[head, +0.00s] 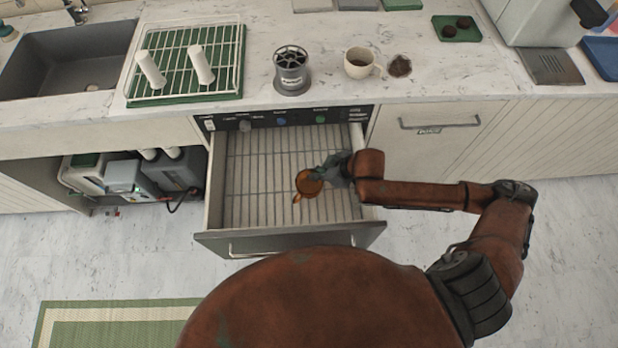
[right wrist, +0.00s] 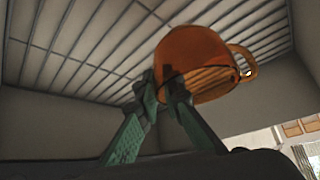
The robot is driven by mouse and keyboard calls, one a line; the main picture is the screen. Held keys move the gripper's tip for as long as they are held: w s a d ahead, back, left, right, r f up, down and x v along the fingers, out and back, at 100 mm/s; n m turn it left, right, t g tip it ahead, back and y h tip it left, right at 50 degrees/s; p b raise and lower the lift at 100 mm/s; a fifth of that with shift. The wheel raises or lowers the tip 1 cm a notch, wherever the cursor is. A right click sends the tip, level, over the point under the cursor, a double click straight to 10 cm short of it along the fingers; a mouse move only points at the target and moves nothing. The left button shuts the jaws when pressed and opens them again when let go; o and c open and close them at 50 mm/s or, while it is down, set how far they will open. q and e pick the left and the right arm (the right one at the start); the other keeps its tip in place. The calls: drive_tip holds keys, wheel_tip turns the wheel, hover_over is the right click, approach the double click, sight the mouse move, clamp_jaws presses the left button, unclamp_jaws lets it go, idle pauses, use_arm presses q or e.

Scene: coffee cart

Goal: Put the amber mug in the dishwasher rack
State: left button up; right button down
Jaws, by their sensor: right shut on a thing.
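The amber mug (head: 308,184) is over the wire rack (head: 258,180) in the pulled-out dishwasher drawer (head: 290,240). My right gripper (head: 324,174) reaches in from the right and is shut on the mug's rim. In the right wrist view the mug (right wrist: 195,62) sits between the green fingertips of the gripper (right wrist: 163,92), with its handle to the right. The rack (right wrist: 100,45) shows behind it there. I cannot tell whether the mug touches the rack. My left gripper is not in view.
The drawer's side walls and front edge surround the rack. The rack's left part is clear.

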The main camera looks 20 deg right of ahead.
drive_tip(key=shift+x, duration=1)
drive_tip(key=f+b, duration=0.2)
drive_tip(key=f, duration=0.1)
drive_tip(key=shift+a+f, duration=0.2)
drive_tip(key=shift+f, duration=0.05)
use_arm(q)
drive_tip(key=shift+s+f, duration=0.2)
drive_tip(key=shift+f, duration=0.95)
use_arm(e)
drive_tip(key=shift+r, duration=0.15)
drive_tip(key=c, duration=2.1)
unclamp_jaws()
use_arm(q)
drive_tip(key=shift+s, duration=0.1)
use_arm(e)
drive_tip(key=shift+s+d+r, duration=0.1)
drive_tip(key=shift+r, duration=0.15)
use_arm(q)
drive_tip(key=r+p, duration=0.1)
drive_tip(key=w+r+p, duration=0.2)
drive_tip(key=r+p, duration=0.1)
use_arm(e)
drive_tip(key=v, duration=1.1)
drive_tip(key=shift+s+r, duration=0.1)
drive_tip(key=shift+r, duration=0.1)
